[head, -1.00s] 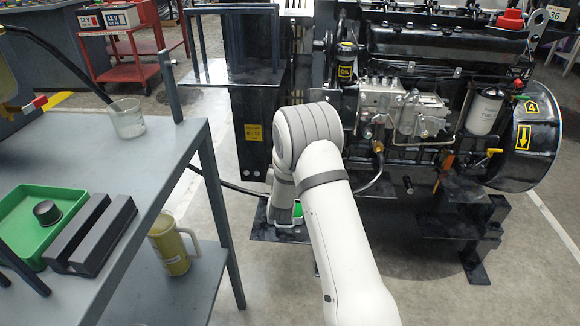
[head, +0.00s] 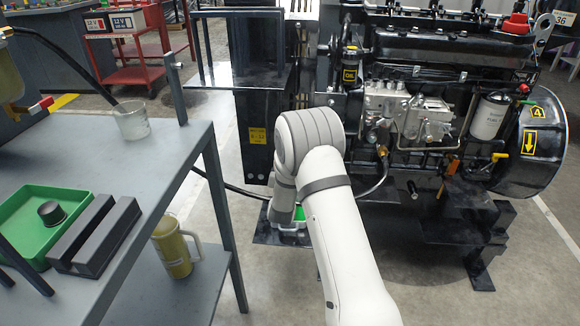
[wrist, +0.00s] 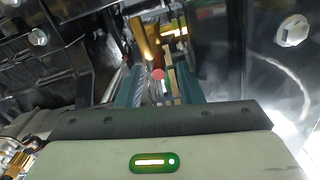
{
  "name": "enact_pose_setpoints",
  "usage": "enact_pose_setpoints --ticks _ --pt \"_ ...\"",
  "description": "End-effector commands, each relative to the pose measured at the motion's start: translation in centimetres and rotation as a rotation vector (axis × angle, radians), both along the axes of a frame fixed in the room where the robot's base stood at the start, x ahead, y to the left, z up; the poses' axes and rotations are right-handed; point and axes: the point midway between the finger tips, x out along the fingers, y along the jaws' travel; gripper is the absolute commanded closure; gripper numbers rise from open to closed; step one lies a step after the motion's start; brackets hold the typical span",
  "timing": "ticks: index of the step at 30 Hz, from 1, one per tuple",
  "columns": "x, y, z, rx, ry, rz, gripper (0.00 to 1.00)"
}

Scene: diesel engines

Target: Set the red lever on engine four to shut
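Engine four (head: 440,60) is a black diesel engine on the right of the head view, with a yellow "4" label on its round end housing. An orange-red lever (head: 453,167) hangs low on its near side, and a yellow-handled valve (head: 499,156) sits to its right. I cannot tell whether either is the task's lever. My gripper is hidden behind my arm in the head view. In the wrist view my gripper (wrist: 157,88) shows two teal fingers apart. A small round red thing (wrist: 158,73) appears between them, seemingly beyond the tips; contact is not visible.
A grey bench (head: 160,165) with a green tray (head: 25,215) and a clear beaker (head: 132,120) stands at left. A yellow jug (head: 172,248) is on its lower shelf. A red cart (head: 128,70) stands behind. In the wrist view, dark surfaces (wrist: 240,60) flank my gripper closely.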

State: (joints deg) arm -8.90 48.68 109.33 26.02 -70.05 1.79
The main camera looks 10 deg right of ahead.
Motion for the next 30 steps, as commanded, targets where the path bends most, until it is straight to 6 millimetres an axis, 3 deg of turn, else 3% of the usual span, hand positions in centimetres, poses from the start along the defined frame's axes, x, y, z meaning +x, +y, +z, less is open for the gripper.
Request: enact_pose_setpoints --ticks 5,18,30 --pt "-0.9 0.3 0.1 0.000 0.001 0.001 0.66" --pt "-7.1 2.0 0.1 0.000 0.001 0.001 0.66" --pt "-7.5 2.2 0.0 0.000 0.000 0.001 0.66"
